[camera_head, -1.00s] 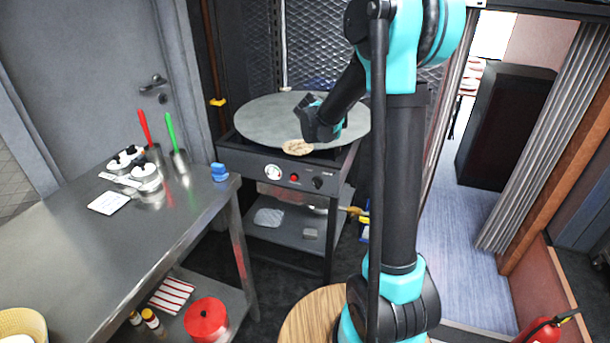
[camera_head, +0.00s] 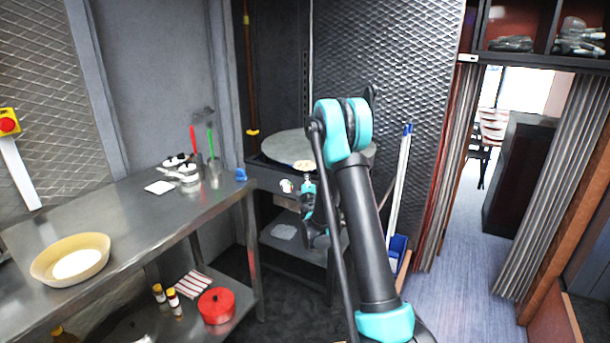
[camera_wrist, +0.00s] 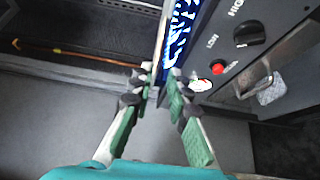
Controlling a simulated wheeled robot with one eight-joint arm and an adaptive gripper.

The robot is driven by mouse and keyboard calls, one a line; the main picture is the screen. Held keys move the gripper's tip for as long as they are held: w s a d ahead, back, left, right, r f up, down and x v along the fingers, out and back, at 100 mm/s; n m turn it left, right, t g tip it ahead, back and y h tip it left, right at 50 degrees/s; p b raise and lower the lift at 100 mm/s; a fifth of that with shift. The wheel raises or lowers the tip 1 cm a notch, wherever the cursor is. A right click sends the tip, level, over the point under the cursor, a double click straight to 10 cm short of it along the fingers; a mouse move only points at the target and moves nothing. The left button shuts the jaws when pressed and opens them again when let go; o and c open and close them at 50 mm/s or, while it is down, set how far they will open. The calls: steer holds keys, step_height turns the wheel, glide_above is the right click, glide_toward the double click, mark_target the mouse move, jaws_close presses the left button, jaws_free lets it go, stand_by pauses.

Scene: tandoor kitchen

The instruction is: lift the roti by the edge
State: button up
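The roti (camera_head: 303,166) is a small, tan, browned round at the front edge of the grey round griddle (camera_head: 285,146) in the head view. My gripper (camera_head: 307,186) is in front of the griddle, just below the roti, and is small and partly blurred there. In the wrist view my gripper's two green-padded fingers (camera_wrist: 159,80) are apart, with a narrow gap between the tips. I see no roti clearly in that view. Whether the fingertips touch the roti's edge, I cannot tell.
The stove's front panel with a red button (camera_wrist: 218,67) and a black knob (camera_wrist: 249,37) is close to the fingers. A steel table (camera_head: 120,210) with a tan bowl (camera_head: 70,259) stands left. A blue-handled broom (camera_head: 399,180) stands right of the stove.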

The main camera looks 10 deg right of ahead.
mark_target(306, 167)
steer(key=w, duration=0.8)
steer(key=shift+w+d, duration=0.35)
steer(key=shift+d, duration=0.05)
steer(key=shift+c, duration=0.5)
jaws_close()
steer(key=shift+r, duration=0.1)
steer(key=shift+r, duration=1.2)
steer(key=s+r, duration=0.2)
steer(key=s, duration=0.5)
steer(key=s+a+r, duration=0.1)
steer(key=s+r, duration=0.2)
steer(key=s, duration=0.4)
steer(key=shift+a, duration=0.1)
